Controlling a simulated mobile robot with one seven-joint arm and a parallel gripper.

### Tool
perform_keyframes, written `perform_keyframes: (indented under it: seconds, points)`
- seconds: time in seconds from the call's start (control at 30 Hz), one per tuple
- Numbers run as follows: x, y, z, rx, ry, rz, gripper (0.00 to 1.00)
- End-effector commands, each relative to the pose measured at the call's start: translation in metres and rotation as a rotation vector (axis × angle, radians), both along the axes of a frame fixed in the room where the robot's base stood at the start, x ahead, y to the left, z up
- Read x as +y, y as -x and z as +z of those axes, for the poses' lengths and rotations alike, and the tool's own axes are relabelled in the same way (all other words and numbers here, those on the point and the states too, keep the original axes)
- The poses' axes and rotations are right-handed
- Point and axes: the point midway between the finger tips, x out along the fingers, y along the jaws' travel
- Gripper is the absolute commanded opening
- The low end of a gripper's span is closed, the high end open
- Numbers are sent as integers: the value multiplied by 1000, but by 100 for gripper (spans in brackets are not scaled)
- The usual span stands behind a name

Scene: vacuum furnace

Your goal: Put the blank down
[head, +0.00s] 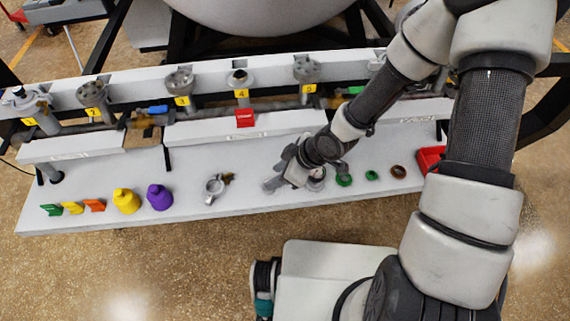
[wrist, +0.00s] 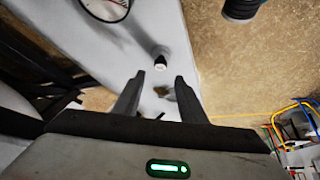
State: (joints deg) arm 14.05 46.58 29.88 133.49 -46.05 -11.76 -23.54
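My gripper (head: 276,182) is low over the white bench shelf (head: 110,212), just right of a metal clamp (head: 215,186) with a brownish wing nut. In the wrist view my two fingers (wrist: 157,82) stand apart with a clear gap, and nothing is seen gripped between them. A small dark peg with a pale tip (wrist: 160,62) shows just beyond the fingertips. A brownish piece (wrist: 163,92) shows in the gap, below them on the shelf. I cannot make out which thing is the blank. My gripper hides part of the shelf in the head view.
Purple (head: 159,197) and yellow (head: 126,201) pieces stand left. Numbered ports (head: 240,78) line the rail behind.

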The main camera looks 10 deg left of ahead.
Motion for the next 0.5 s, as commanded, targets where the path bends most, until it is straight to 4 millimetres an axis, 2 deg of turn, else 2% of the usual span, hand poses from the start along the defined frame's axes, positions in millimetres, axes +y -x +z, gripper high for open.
perform_keyframes:
  seconds: [0.03,0.2,0.5]
  points:
    - [-7,1,15,-2,-1,-5,38]
    - [-21,5,38,0,-1,-4,38]
    - [-28,8,47,-1,0,1,38]
